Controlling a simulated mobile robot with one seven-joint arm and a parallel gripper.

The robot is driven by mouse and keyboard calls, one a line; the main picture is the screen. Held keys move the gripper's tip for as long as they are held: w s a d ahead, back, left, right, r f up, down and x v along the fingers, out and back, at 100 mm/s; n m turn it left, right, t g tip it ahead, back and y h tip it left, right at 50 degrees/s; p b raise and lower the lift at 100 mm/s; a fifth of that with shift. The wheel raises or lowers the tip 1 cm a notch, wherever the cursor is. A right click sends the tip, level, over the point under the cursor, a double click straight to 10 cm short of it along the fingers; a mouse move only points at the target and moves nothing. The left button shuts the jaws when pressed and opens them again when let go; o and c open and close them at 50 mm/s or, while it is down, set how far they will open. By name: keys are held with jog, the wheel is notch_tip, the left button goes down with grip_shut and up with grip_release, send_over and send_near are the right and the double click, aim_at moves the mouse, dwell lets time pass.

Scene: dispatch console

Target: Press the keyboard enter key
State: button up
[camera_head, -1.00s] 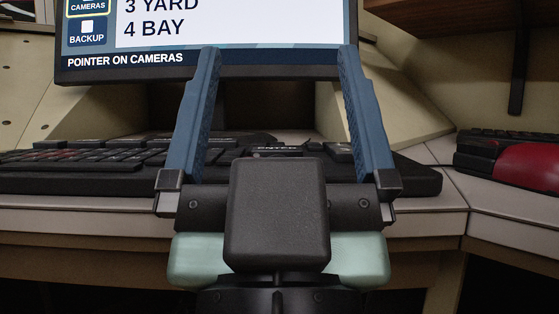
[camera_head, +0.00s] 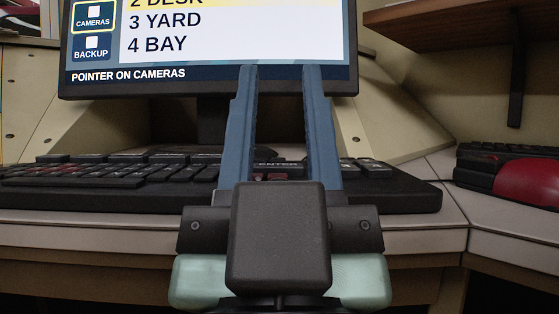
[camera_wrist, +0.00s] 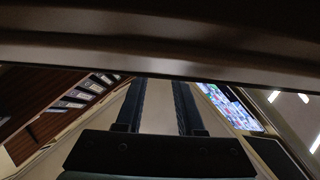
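The black keyboard (camera_head: 405,198) lies on the desk in the head view. Its enter key (camera_head: 278,164), with white ENTER lettering, shows through the gap between my gripper's fingers, partly hidden by the gripper. My gripper (camera_head: 281,68) has two blue fingers pointing away toward the monitor, with an empty gap between them. It is partly open. The fingers overlap the keyboard and the monitor's lower edge in the picture; I cannot tell how far they are from the key. The gripper also shows in the wrist view (camera_wrist: 158,84), where the key is not seen.
A monitor (camera_head: 215,75) stands behind the keyboard, reading "POINTER ON CAMERAS". A red object (camera_head: 528,175) and another dark keyboard (camera_head: 487,150) lie at the right. A wooden shelf (camera_head: 470,30) juts out at upper right. The pale desk edge (camera_head: 80,235) runs across the front.

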grip_shut()
dwell(1.2)
